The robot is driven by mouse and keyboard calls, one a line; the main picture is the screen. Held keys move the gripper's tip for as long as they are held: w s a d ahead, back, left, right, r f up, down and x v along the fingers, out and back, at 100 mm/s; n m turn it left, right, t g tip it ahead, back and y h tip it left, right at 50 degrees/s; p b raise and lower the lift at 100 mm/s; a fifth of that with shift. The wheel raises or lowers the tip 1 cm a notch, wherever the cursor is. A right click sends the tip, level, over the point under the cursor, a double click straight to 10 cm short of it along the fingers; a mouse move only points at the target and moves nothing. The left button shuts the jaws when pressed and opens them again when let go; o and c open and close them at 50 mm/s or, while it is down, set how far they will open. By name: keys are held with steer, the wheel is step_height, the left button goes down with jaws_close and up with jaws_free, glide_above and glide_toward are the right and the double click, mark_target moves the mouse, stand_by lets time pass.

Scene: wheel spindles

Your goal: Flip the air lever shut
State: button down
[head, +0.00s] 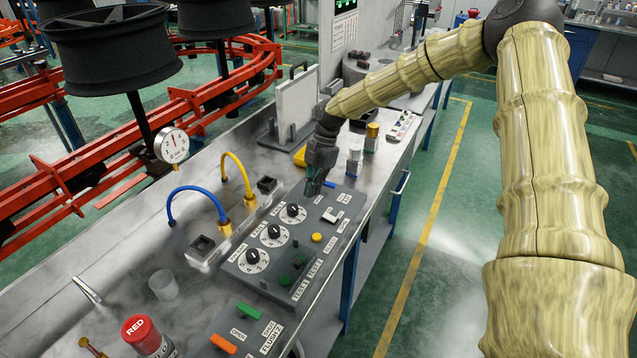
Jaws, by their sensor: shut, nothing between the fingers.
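My gripper (314,187) is at the far end of the grey control panel (240,265), pointing down with its fingers together and empty. A small blue piece (329,184) shows right beside the fingertips on the panel; it may be the air lever, but the gripper hides part of it and no air label is readable. I cannot tell whether the fingers touch it or which way it lies. A white label or switch (344,197) is close to the right of it.
The panel has several black dial knobs (274,231), a yellow button (316,238) and green buttons. Silver and gold cylinders (371,137) stand beyond my gripper.

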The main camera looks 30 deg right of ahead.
steer(key=b+v, duration=0.2)
steer(key=v, duration=0.8)
steer(key=shift+a+b, duration=0.35)
steer(key=shift+w, duration=0.15)
